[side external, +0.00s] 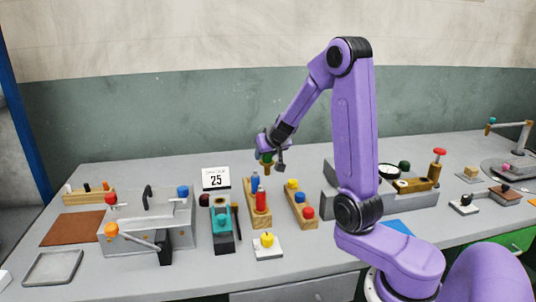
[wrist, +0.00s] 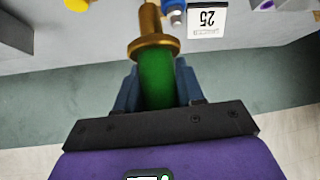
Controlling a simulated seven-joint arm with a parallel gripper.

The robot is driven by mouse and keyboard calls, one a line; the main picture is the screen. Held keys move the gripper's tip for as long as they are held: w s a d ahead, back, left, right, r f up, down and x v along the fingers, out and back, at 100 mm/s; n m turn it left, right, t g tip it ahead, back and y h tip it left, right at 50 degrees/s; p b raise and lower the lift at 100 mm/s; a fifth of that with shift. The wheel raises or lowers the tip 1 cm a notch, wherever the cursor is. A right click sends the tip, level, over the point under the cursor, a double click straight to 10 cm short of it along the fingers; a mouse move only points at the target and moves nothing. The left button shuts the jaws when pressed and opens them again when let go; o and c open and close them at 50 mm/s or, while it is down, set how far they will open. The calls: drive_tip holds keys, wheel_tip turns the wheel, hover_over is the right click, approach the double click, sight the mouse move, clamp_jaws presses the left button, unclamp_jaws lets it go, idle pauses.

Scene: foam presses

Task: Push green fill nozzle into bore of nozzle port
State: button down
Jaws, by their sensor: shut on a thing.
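My gripper (side external: 272,163) hangs above the bench behind the wooden racks, shut on the green fill nozzle (side external: 266,158). In the wrist view, the blue fingers of my gripper (wrist: 157,88) sit on both sides of the green body of the nozzle (wrist: 156,76). The nozzle's brass flange and narrow brass stem point away from my gripper. The nozzle is held in the air, apart from anything else. I cannot tell for sure which fixture is the nozzle port, and no bore is clearly visible.
Wooden racks (side external: 259,217) with coloured knobbed pieces stand in the middle, beside a teal-and-black device (side external: 222,226) and a "25" card (side external: 215,178). A grey press (side external: 150,213) stands left. A grey machine (side external: 328,177) with a brass part stands right, partly behind my arm.

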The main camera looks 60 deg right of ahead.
drive_tip(key=w, duration=0.1)
drive_tip(key=w+a, duration=0.1)
drive_tip(key=w, duration=0.1)
drive_tip(key=shift+w+a, duration=0.3)
drive_tip(key=shift+w, duration=0.05)
drive_tip(key=w+a+f, duration=0.2)
drive_tip(key=w+a, duration=0.6)
drive_tip(key=shift+w+a, duration=0.25)
drive_tip(key=shift+w, duration=0.15)
drive_tip(key=shift+f, duration=2.95)
drive_tip(key=shift+f, duration=2.15)
drive_tip(key=shift+r, duration=1.85)
